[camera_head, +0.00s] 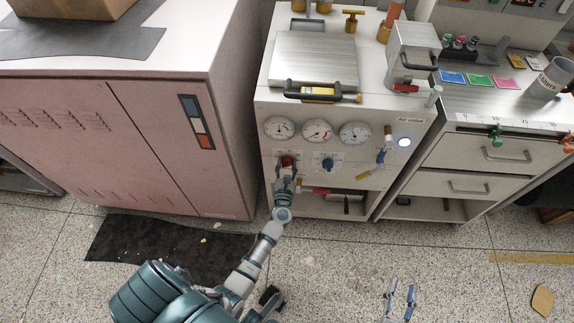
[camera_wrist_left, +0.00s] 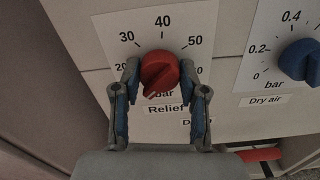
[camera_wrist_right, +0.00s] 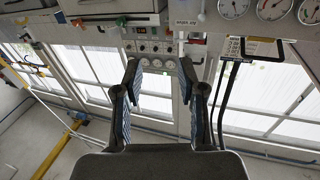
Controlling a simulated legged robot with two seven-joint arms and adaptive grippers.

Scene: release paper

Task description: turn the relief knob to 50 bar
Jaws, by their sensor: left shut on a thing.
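The red relief knob (camera_wrist_left: 158,73) sits on a white scale plate (camera_wrist_left: 128,58) marked 20, 30, 40, 50 and further up, with "bar" and "Relief" below. My left gripper (camera_wrist_left: 160,82) is shut on the knob, one finger at each side. In the head view the knob (camera_head: 287,160) is on the cabinet front, with my left gripper (camera_head: 286,174) at it. My right gripper (camera_head: 402,287) is open and empty, low in the head view and away from the cabinet; its spread fingers show in the right wrist view (camera_wrist_right: 160,68).
A blue dry air knob (camera_wrist_left: 300,60) is right of the relief knob. Three round gauges (camera_head: 317,130) sit above. A pink cabinet (camera_head: 120,130) stands at left.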

